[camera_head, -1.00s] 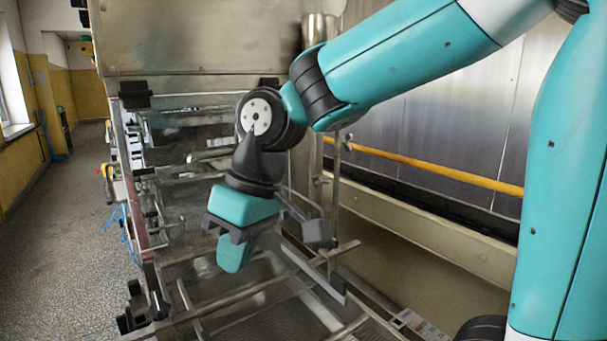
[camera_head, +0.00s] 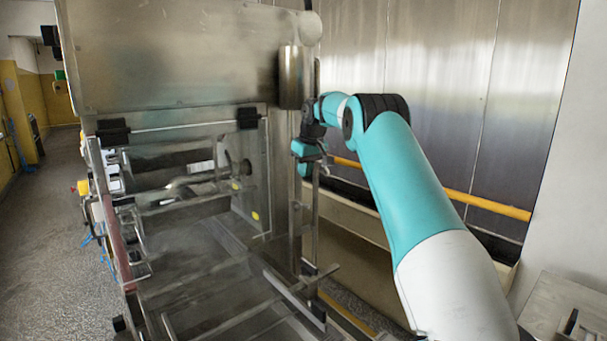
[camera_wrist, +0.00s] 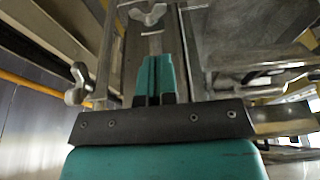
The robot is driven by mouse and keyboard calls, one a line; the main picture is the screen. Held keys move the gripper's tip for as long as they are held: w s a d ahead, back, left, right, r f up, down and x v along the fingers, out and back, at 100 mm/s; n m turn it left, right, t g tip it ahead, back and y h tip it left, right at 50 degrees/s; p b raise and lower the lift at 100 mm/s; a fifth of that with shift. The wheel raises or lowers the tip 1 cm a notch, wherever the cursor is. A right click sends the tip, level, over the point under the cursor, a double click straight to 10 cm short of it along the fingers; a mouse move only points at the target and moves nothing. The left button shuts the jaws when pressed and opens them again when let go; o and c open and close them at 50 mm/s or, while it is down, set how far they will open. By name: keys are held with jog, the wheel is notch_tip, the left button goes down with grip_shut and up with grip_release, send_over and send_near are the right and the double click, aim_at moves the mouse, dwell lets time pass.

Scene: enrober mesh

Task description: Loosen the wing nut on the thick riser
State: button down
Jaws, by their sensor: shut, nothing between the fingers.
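My gripper (camera_wrist: 158,62) is shut and empty, its teal fingers together in the wrist view. A metal wing nut (camera_wrist: 147,14) shows at the top, beyond the fingertips and apart from them, in front of a broad upright that looks like the thick riser (camera_wrist: 150,42). A second wing nut (camera_wrist: 78,83) sits to the left of the fingers, near a thin rod (camera_wrist: 105,50). In the head view, my gripper (camera_head: 306,170) is small, just in front of the tall metal post (camera_head: 295,225) and thin rod (camera_head: 316,230). The wing nuts cannot be made out there.
The machine's open frame and mesh bed (camera_head: 200,290) lie left of the post. A yellow pipe (camera_head: 470,200) runs along the metal wall behind my arm. A metal hood (camera_head: 170,55) overhangs the upper left. A floor aisle (camera_head: 50,220) is clear at far left.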

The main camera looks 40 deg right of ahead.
aim_at(299, 208)
jog(key=p+x, duration=0.1)
jog(key=x, duration=0.2)
jog(key=p+x, duration=0.1)
jog(key=x, duration=0.2)
jog(key=p+x, duration=0.1)
jog(key=x, duration=0.2)
jog(key=shift+s+a+f, duration=0.1)
jog(key=shift+s+f, duration=0.1)
jog(key=shift+f, duration=0.15)
jog(key=shift+f+p, duration=0.35)
jog(key=shift+f, duration=0.5)
